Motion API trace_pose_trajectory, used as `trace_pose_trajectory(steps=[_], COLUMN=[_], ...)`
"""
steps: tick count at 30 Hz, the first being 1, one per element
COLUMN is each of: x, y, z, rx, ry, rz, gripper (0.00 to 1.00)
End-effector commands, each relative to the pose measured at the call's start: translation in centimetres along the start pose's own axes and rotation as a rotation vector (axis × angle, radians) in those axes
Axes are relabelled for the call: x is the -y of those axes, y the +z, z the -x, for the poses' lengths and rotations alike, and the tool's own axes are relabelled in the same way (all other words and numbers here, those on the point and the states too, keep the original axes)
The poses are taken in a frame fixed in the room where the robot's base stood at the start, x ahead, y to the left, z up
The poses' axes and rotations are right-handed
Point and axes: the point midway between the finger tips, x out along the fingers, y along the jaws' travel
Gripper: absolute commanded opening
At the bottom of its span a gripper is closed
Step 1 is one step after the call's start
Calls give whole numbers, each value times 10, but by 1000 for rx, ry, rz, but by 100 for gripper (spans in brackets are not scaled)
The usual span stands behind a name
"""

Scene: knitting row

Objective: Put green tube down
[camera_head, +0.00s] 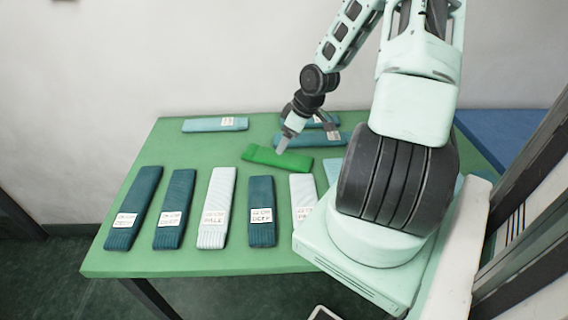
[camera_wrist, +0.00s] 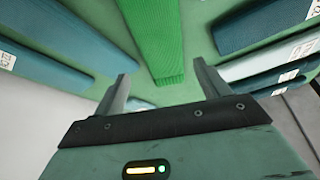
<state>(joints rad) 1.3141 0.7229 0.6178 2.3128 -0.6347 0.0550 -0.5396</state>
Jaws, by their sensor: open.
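The green tube (camera_head: 278,159) is a bright green ribbed knitted piece lying flat on the green table (camera_head: 140,262), behind the front row. In the wrist view the green tube (camera_wrist: 152,38) runs from the top edge to just beyond the fingertips. I cannot tell whether a fingertip touches the tube.
A front row holds dark teal pieces (camera_head: 172,208) and a white piece (camera_head: 216,207), with labels. Another white piece (camera_head: 302,200) is partly hidden by my arm. A pale teal piece (camera_head: 215,124) and a blue-teal piece (camera_head: 305,138) lie at the back. Table shows bare left of the tube.

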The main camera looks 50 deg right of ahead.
Motion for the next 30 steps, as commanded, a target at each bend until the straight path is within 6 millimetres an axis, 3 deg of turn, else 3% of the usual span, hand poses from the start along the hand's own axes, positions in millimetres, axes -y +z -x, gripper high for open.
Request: trace_pose_trajectory(steps=[3,10,19,29,30], x=[0,1,4,3,3], y=[0,0,1,1,1], z=[-14,-26,-64,-70,-70], rx=[0,1,1,0,0], ry=[-1,-1,-2,1,1], rz=[1,0,-1,-1,-1], gripper=[75,75,75,75,63])
